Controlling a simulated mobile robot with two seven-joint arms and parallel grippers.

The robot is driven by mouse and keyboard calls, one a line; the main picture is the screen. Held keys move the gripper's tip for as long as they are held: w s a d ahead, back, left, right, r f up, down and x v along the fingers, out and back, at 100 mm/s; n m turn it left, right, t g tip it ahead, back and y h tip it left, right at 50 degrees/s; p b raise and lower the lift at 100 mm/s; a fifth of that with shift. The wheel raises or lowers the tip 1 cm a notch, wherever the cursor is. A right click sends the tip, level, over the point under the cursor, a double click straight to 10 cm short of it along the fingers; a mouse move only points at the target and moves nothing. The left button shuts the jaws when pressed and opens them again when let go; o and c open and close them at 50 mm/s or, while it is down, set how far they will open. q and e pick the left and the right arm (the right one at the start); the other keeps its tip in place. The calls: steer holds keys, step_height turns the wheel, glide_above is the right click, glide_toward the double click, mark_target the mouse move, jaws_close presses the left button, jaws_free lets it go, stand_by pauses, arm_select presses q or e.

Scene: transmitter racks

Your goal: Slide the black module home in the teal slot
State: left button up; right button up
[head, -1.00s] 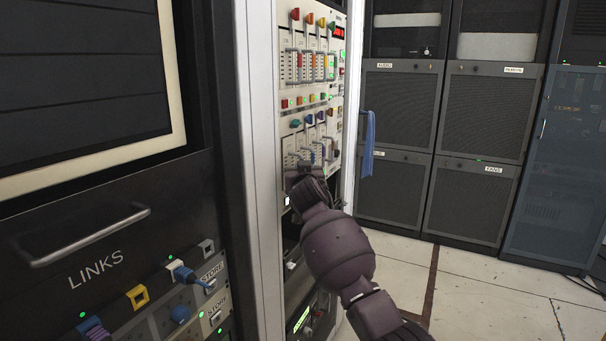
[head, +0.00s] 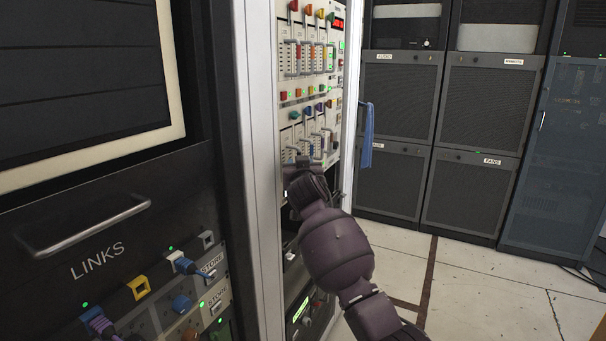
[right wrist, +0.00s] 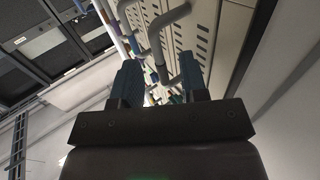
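My right gripper (head: 302,166) is at the lower row of modules in the pale rack (head: 318,70), in front of the bottom of that row. In the right wrist view its two dark fingers (right wrist: 158,80) stand apart, with grey bar handles (right wrist: 160,40) just beyond and between them. I see nothing clearly clamped. The lower row's modules have coloured tabs (head: 308,114) and pale faces. The gripper and forearm hide part of the row's lower edge. I cannot pick out the black module or the teal slot for certain. My left gripper is not in view.
A dark cabinet (head: 105,225) marked LINKS, with a bar handle (head: 85,225), stands close on the left. A white rack post (head: 253,170) borders the pale rack. A blue cloth (head: 366,135) hangs at its right. Open floor (head: 475,285) lies right, before dark cabinets (head: 485,110).

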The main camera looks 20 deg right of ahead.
arm_select(q)
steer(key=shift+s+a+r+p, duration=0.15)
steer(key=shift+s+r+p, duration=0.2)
steer(key=shift+p, duration=0.3)
arm_select(e)
steer(key=v, duration=0.8)
steer(key=shift+s, duration=0.25)
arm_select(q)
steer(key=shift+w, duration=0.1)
arm_select(e)
steer(key=shift+a+r, duration=0.1)
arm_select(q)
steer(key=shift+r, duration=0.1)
